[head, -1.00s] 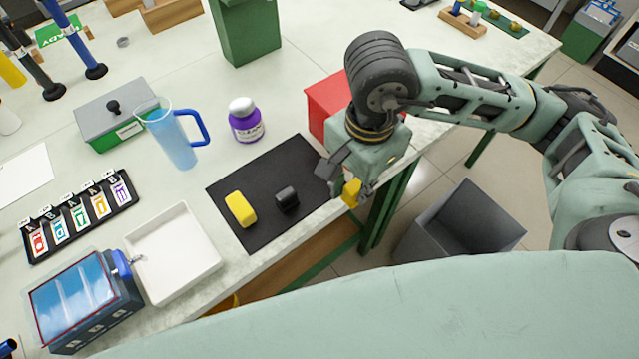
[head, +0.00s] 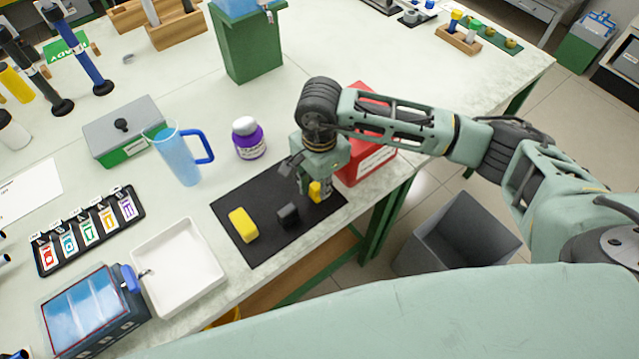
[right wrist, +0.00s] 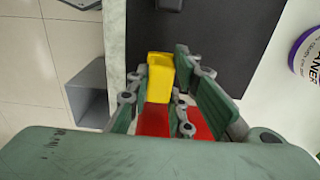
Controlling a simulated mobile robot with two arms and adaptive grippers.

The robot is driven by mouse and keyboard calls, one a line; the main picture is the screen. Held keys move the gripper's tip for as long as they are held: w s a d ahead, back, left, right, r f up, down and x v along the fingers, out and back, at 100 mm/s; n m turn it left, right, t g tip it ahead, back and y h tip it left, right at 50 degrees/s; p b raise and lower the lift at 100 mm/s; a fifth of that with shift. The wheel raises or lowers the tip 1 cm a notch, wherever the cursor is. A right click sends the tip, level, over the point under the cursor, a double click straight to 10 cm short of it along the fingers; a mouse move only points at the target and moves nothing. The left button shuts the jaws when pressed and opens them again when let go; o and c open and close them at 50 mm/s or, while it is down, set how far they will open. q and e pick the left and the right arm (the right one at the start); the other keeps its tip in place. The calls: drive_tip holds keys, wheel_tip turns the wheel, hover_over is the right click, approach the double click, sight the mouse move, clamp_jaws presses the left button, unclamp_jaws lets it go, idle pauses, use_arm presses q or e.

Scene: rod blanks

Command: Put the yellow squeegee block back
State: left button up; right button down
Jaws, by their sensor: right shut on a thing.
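My right gripper (head: 311,190) is shut on a yellow block (head: 315,191), over the right end of the black mat (head: 262,190). In the right wrist view the yellow block (right wrist: 160,72) sits between the fingers of the gripper (right wrist: 164,85). I cannot tell whether its lower end touches the mat. A second yellow block (head: 243,225) lies on the left part of the mat, and a small black block (head: 288,215) lies between the two. My left gripper is not in view.
A red box (head: 368,160) stands close to the right of the gripper. A purple-labelled bottle (head: 249,140) stands behind the mat, and a white tray (head: 178,268) lies to its left. A grey bin (head: 455,240) is on the floor beyond the table edge.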

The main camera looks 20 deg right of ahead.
drive_tip(key=shift+f, duration=0.95)
drive_tip(key=c, duration=2)
unclamp_jaws()
drive_tip(key=o, duration=0.4)
drive_tip(key=shift+o, duration=0.2)
drive_tip(key=shift+r, duration=0.2)
drive_tip(key=shift+w+r, duration=0.1)
drive_tip(key=shift+r, duration=0.2)
wheel_tip(320, 180, up, 11)
drive_tip(key=b, duration=0.3)
drive_tip(key=shift+r, duration=0.2)
